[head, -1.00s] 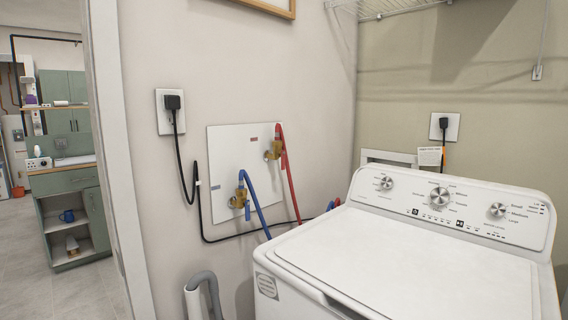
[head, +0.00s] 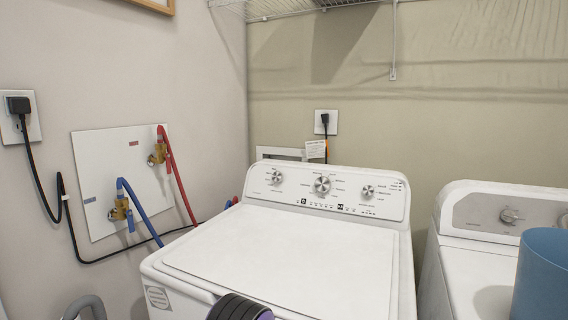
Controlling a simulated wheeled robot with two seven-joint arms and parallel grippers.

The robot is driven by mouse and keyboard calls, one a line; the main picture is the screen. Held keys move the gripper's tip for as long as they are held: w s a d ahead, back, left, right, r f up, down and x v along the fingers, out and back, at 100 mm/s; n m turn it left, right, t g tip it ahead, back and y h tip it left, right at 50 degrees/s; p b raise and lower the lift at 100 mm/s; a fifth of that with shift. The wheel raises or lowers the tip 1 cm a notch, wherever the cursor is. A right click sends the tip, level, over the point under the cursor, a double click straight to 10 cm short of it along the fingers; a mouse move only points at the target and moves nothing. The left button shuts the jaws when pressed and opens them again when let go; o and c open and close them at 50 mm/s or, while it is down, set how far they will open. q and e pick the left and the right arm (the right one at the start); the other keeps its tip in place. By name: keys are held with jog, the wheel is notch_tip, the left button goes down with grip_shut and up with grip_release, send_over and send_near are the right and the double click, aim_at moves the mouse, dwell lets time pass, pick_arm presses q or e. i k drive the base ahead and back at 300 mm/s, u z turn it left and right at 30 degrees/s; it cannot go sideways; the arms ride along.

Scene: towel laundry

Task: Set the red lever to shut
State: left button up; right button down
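A white panel (head: 110,200) on the left wall carries two brass valves. The upper brass valve (head: 157,155) has a red hose (head: 183,190) and a red part at its top. I cannot clearly separate the red lever from the hose, nor tell its setting. The lower brass valve (head: 119,210) has a blue hose (head: 145,220) and a blue part hanging beside it. I can make out neither gripper in the head view.
A white washer (head: 280,262) stands right of the panel. A second white machine (head: 455,270) stands further right, with a blue bin (head: 541,275) on or before it. A dark ribbed thing (head: 232,307), unclear what, shows at the bottom edge. A black cord (head: 40,180) hangs left.

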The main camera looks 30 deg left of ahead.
aim_at(169, 167)
jog(key=z, duration=0.7)
jog(key=k, duration=0.7)
jog(key=u, duration=0.95)
